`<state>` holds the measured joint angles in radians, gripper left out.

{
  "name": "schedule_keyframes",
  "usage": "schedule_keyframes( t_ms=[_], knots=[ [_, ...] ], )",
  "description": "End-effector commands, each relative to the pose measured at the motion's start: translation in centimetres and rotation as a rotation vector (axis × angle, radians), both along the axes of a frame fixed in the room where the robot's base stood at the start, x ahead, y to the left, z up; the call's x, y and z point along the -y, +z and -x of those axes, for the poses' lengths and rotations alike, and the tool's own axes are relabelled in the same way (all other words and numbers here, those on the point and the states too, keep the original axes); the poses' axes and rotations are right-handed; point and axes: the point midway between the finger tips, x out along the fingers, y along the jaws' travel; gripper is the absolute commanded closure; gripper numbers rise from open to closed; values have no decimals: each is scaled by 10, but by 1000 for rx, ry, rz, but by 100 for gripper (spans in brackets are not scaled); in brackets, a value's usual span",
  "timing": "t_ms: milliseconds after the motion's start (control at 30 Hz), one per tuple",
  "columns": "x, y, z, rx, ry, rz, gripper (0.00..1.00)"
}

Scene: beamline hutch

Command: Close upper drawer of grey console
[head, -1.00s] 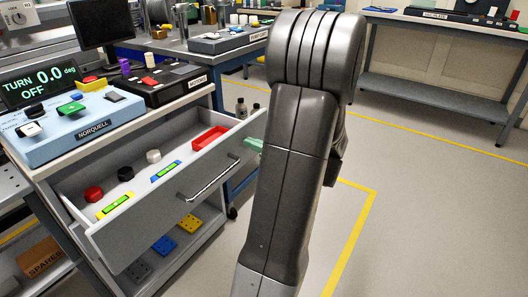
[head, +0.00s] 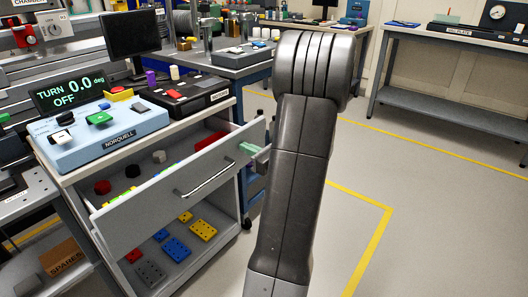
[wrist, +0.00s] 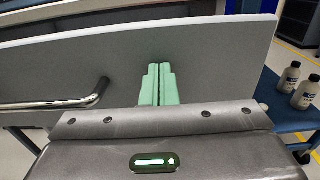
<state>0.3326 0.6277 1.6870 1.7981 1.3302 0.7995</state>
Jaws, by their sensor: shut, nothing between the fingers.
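The grey console (head: 78,192) stands at the left in the head view. Its upper drawer (head: 160,210) is pulled out, with a bar handle (head: 207,178) on the front panel. Red and black knobs, a white knob and a red tray show inside it. My gripper (head: 250,149) is mostly behind my arm, at the right end of the drawer front. In the wrist view its green fingers (wrist: 159,85) are together and empty, pointing at the drawer front (wrist: 215,65), right of the handle (wrist: 62,102). Whether the tips touch the panel I cannot tell.
A blue control box (head: 100,135) and a black box (head: 186,95) sit on the console top. An open lower shelf holds colored plates (head: 176,249). Bottles (wrist: 290,77) stand on a blue shelf to the right. The floor (head: 345,220) right of my arm is clear.

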Motion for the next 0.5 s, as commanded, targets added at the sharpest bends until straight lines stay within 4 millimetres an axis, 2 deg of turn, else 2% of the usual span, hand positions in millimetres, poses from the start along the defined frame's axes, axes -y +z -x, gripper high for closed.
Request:
schedule_keyframes(
  t_ms=[33,200,500],
  knots=[
    [-13,2,-9,-2,5,-1,100],
    [-47,1,-35,0,4,0,100],
    [-92,0,-71,1,3,1,100]
  ],
)
